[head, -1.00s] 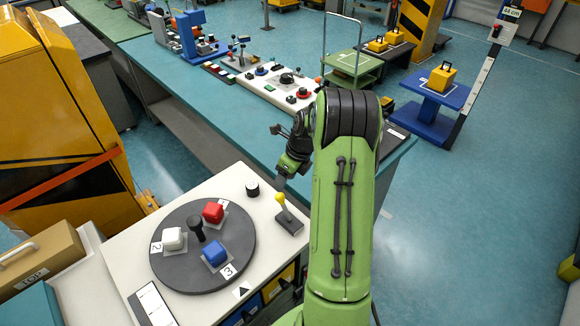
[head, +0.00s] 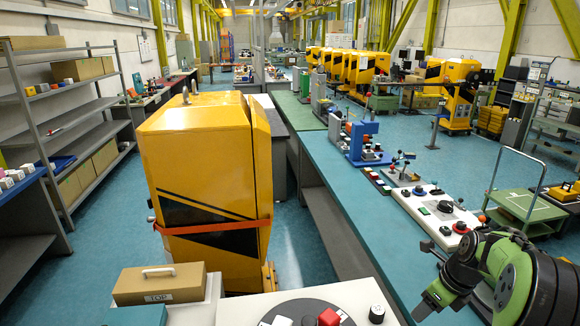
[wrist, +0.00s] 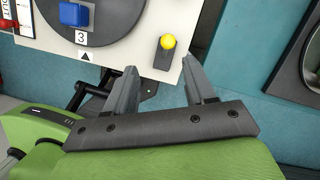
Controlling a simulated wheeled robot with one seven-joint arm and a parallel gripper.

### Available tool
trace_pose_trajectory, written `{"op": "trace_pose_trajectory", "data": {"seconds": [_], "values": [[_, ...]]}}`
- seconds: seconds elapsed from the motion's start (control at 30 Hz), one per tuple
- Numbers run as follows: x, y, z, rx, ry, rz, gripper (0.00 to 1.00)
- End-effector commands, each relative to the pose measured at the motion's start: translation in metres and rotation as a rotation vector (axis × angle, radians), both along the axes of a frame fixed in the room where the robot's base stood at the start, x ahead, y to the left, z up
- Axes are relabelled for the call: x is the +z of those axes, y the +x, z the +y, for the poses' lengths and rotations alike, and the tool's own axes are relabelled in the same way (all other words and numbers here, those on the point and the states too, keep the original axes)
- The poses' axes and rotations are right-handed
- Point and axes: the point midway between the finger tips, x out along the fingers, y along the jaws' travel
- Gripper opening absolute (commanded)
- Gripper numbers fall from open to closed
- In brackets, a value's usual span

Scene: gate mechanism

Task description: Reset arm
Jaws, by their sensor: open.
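My green arm (head: 515,275) shows at the lower right of the head view, folded near the long teal bench. In the wrist view my gripper (wrist: 162,85) has its two grey fingers spread with a clear gap and nothing between them. A lever with a yellow knob (wrist: 168,42) stands on the white panel beyond the fingertips, apart from them. A grey turntable (wrist: 95,15) with a blue block (wrist: 73,14) and a label 3 lies to its left. In the head view the turntable (head: 290,306) is cut off at the bottom edge, with a red block (head: 329,317) on it.
A yellow cabinet (head: 205,170) stands at left centre. A brown case (head: 160,283) sits at lower left. A teal bench (head: 350,215) with several control panels runs into the distance. A green cart (head: 525,203) stands at right. Floor is clear between the shelves (head: 65,120) and cabinet.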

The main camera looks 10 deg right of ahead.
Motion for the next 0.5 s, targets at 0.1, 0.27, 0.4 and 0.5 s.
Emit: {"op": "trace_pose_trajectory", "data": {"seconds": [0.1, 0.27, 0.4, 0.5], "values": [[0.047, -0.011, 0.066, 0.462, -0.184, -0.064, 0.54], [0.092, -0.062, 0.149, 1.170, -0.454, -0.141, 0.54], [0.106, -0.125, 0.201, 1.770, -0.688, -0.208, 0.54], [0.102, -0.167, 0.221, 2.138, -0.840, -0.245, 0.54]]}}
